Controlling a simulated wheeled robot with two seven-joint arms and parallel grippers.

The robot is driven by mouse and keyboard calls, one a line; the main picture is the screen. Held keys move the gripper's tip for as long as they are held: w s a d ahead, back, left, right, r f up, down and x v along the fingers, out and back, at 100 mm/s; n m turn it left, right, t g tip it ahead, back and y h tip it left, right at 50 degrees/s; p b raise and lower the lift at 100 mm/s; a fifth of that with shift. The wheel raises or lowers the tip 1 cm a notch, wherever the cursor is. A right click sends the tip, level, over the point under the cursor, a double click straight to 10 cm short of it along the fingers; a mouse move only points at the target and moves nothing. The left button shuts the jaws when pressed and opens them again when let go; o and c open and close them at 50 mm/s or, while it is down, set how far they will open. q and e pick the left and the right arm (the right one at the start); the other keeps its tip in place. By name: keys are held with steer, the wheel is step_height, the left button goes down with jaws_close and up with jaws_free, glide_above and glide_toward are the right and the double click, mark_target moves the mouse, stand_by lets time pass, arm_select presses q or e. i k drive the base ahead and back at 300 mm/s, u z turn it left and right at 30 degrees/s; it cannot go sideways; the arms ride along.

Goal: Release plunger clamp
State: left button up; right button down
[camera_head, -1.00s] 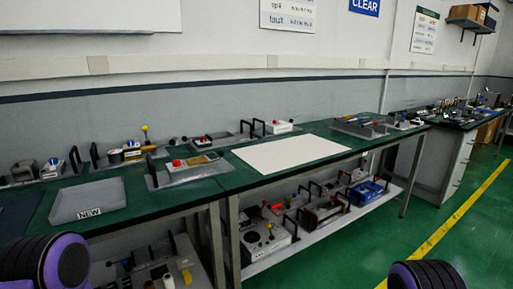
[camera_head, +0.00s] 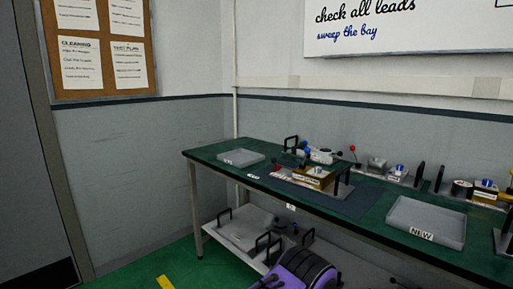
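A fixture with a tan block and a white label (camera_head: 316,176) stands on a dark mat on the green bench top. Upright black handles and ball-topped levers are around it. A purple and black link of my arm shows at the bottom centre. Neither gripper can be made out.
An empty grey tray (camera_head: 240,157) lies at the bench's left end. A grey tray marked NEW (camera_head: 425,221) lies to the right. Several small devices with knobs line the back. A lower shelf (camera_head: 240,236) holds more fixtures. Green floor is open at the left.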

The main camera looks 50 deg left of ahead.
mark_target(307, 150)
steer(key=u, duration=1.25)
steer(key=k, duration=0.65)
steer(key=u, duration=0.5)
steer(key=i, duration=0.65)
steer(key=u, duration=0.4)
steer(key=i, duration=0.9)
steer(key=z, duration=0.8)
steer(key=i, duration=0.55)
steer(key=z, duration=0.5)
